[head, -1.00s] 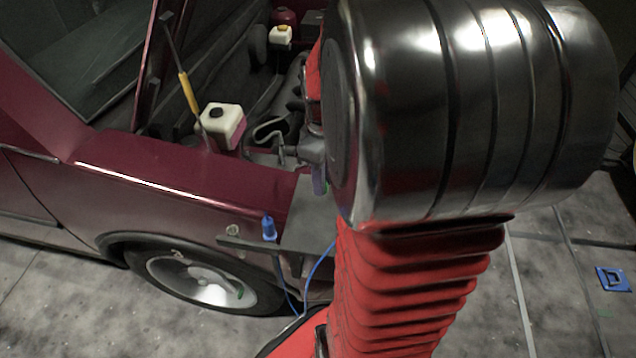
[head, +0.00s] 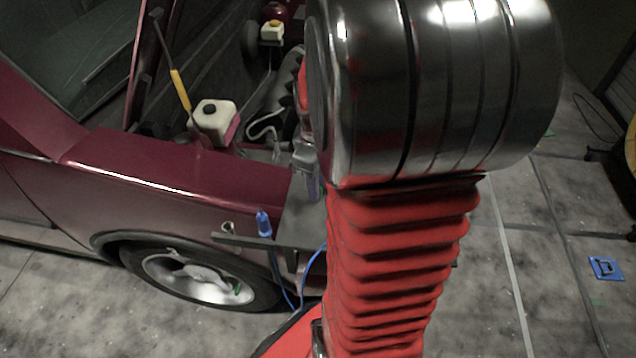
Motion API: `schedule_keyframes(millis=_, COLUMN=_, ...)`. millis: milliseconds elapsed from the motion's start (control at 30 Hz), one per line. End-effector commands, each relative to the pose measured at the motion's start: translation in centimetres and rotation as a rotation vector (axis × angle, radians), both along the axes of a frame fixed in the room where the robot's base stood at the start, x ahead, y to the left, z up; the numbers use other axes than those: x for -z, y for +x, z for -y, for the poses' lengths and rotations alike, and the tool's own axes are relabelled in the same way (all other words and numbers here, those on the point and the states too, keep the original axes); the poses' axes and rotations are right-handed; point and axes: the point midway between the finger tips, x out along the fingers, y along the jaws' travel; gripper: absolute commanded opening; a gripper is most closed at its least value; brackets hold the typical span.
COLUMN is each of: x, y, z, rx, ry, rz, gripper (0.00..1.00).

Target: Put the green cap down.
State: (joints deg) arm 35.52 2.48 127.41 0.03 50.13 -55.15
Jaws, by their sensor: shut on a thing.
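My gripper (head: 308,172) shows only in part in the head view, as a grey piece at the left edge of my arm, above a grey tray-like surface (head: 300,222) by the car's front fender. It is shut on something. My large dark arm joint and red bellows hide most of it.
A dark red car (head: 180,170) with an open engine bay fills the left. A white reservoir (head: 214,120) stands in the bay. A blue bottle-like thing (head: 264,224) sits on a dark bar above the front wheel (head: 200,275). A blue item (head: 606,268) lies on the floor at right.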

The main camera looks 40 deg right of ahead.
Motion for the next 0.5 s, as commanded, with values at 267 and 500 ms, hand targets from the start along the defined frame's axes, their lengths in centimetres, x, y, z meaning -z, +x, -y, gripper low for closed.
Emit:
schedule_keyframes(millis=267, x=0.13, y=-0.01, z=0.00, rx=0.000, ry=0.001, rz=0.000, gripper=0.34)
schedule_keyframes(millis=500, x=0.12, y=-0.01, z=0.00, rx=0.000, ry=0.001, rz=0.000, gripper=0.39)
